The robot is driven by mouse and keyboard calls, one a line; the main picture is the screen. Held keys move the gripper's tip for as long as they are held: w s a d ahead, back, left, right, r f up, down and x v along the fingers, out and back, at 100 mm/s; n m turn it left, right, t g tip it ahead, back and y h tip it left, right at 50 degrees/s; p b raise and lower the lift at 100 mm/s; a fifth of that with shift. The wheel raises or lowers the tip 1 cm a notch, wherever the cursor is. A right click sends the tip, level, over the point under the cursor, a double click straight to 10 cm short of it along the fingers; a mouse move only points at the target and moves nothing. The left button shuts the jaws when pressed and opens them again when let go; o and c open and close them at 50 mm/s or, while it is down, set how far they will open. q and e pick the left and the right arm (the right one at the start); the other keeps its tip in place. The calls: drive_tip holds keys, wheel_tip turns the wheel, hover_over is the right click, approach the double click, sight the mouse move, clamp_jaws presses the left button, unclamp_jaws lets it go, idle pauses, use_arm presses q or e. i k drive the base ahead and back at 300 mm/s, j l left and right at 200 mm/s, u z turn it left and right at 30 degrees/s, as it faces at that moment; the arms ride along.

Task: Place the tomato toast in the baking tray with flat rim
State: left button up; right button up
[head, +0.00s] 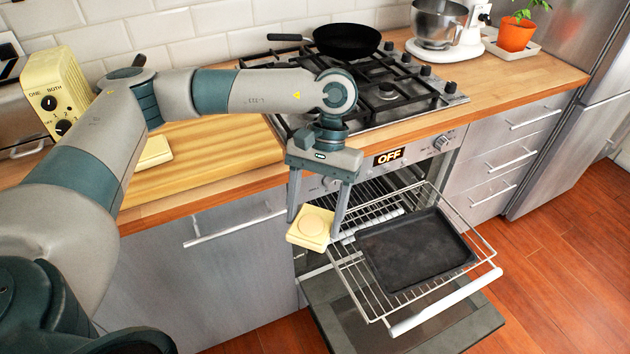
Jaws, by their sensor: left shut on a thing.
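My left gripper (314,222) is shut on a pale yellow, square toast (309,227) with a round slice on top. I cannot make out the slice's colour as tomato. The toast hangs level between the two fingers, just left of the pulled-out oven rack and above the lowered oven door. The dark baking tray (415,252) lies on the rack to the right of the toast. It is rectangular and empty, with a low rim. The toast and the gripper are apart from the tray. My right gripper is not in view.
The wire rack (360,283) sticks out of the open oven above its lowered door (345,312). The hob (430,100) with a black pan (346,41) is behind. A pale slice (155,152) lies on a wooden board (215,160), near a yellow toaster (56,92).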

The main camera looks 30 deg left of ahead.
sight(415, 251)
drive_tip(key=i+l+u, duration=0.1)
drive_tip(key=l+u, duration=0.2)
drive_tip(key=l, duration=1.35)
drive_tip(key=i+l+u, duration=0.2)
drive_tip(key=i+l, duration=0.2)
drive_tip(key=i, duration=0.15)
